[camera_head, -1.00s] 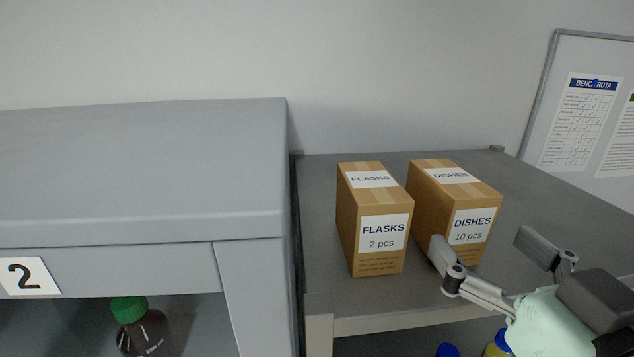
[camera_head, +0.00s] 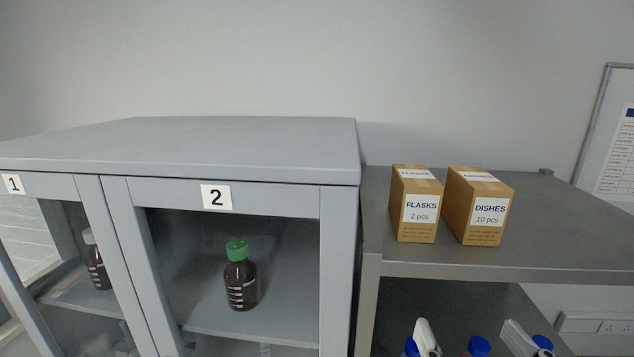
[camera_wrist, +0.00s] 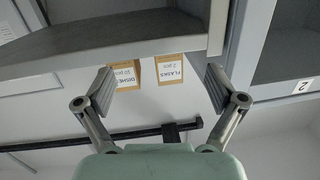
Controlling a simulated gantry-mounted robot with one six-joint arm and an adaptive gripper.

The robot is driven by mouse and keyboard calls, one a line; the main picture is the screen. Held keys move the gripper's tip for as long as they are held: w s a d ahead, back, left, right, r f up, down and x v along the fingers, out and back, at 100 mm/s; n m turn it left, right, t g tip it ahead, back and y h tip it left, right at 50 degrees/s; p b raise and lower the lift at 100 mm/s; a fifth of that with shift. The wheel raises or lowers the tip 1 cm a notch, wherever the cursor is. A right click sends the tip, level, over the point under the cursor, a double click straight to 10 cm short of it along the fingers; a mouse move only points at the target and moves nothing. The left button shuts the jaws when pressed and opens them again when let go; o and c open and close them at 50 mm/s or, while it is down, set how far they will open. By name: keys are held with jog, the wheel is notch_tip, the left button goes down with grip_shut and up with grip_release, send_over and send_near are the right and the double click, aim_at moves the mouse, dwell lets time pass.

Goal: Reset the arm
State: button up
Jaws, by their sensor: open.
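My gripper (camera_wrist: 160,88) is open and empty in the wrist view, with its two fingers wide apart below the shelf edge in the picture. In the head view only what look like its two fingertips (camera_head: 471,334) show at the bottom edge, in front of the right shelf unit and below its top. The rest of my arm is out of that view.
A grey cabinet (camera_head: 270,150) with bays 1 and 2 stands at left; a green-capped brown bottle (camera_head: 241,278) is in bay 2. The flasks box (camera_head: 416,225) and dishes box (camera_head: 482,232) stand on the right shelf unit (camera_head: 590,257). Blue-capped bottles (camera_head: 479,346) show below.

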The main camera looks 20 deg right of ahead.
jog(key=w+a+f+n+g+y, duration=0.2)
jog(key=a+f+n+g+y, duration=0.1)
jog(key=a+f, duration=2)
jog(key=a+n+y, duration=0.1)
jog(key=y, duration=0.1)
jog(key=shift+w+f+y, duration=0.2)
jog(key=shift+y, duration=0.1)
